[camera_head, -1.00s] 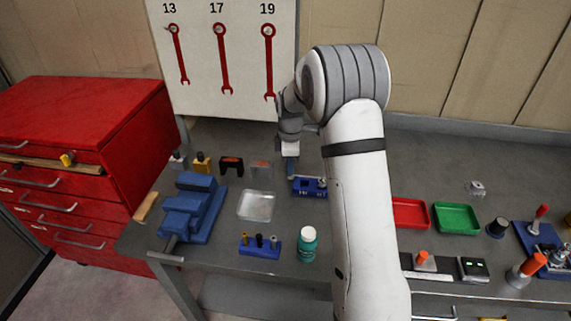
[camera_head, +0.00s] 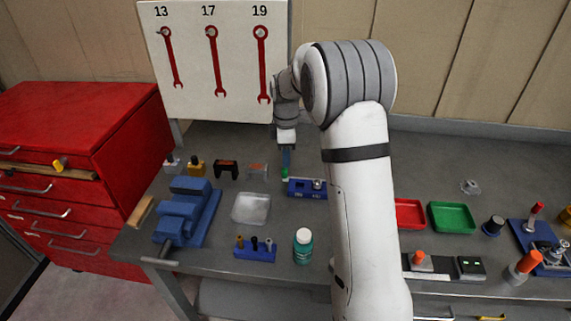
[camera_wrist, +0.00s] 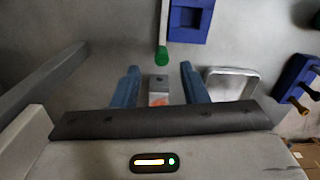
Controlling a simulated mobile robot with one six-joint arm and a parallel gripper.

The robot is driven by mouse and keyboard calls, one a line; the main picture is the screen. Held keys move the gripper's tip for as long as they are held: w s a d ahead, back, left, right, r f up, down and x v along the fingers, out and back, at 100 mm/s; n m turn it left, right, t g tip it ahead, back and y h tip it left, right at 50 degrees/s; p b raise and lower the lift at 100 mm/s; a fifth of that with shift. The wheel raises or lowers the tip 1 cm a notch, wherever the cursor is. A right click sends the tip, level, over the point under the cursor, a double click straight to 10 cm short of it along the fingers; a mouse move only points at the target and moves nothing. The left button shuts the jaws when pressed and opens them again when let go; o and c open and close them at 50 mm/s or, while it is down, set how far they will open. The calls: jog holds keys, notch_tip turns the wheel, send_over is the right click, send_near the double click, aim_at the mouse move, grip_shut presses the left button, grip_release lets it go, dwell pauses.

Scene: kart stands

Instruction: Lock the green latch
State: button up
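The green latch knob (camera_head: 285,174) shows at the left end of a blue fixture (camera_head: 307,194) on the bench. In the wrist view the green knob (camera_wrist: 161,57) sits at the end of a short pale lever beside the blue fixture (camera_wrist: 190,30). My gripper (camera_head: 287,160) hangs just above and behind the knob in the head view. In the wrist view my gripper (camera_wrist: 159,69) has its two blue fingers apart with nothing held. The knob appears just beyond the fingertips, roughly in line with the gap; contact cannot be seen.
A small grey block with an orange part (camera_wrist: 159,90) shows on the bench below the finger gap. A metal tray (camera_head: 251,208), a blue vise (camera_head: 187,212), a blue holder (camera_head: 255,253) and a teal bottle (camera_head: 304,246) stand nearby. A wrench board (camera_head: 215,95) rises behind.

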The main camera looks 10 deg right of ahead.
jog(key=shift+r, duration=1.5)
jog(key=shift+s+r, duration=0.15)
jog(key=shift+r, duration=0.1)
jog(key=s+r+m+t, duration=0.1)
jog(key=s+r+m, duration=0.3)
jog(key=s, duration=0.4)
jog(key=s+r+m+t, duration=0.1)
jog(key=s+r+m, duration=0.3)
jog(key=s, duration=0.4)
jog(key=s+d+f+m+t, duration=0.1)
jog(key=s+m, duration=0.7)
jog(key=s, duration=0.8)
jog(key=shift+s+d+f, duration=0.15)
jog(key=shift+s+f, duration=0.15)
jog(key=shift+f, duration=0.1)
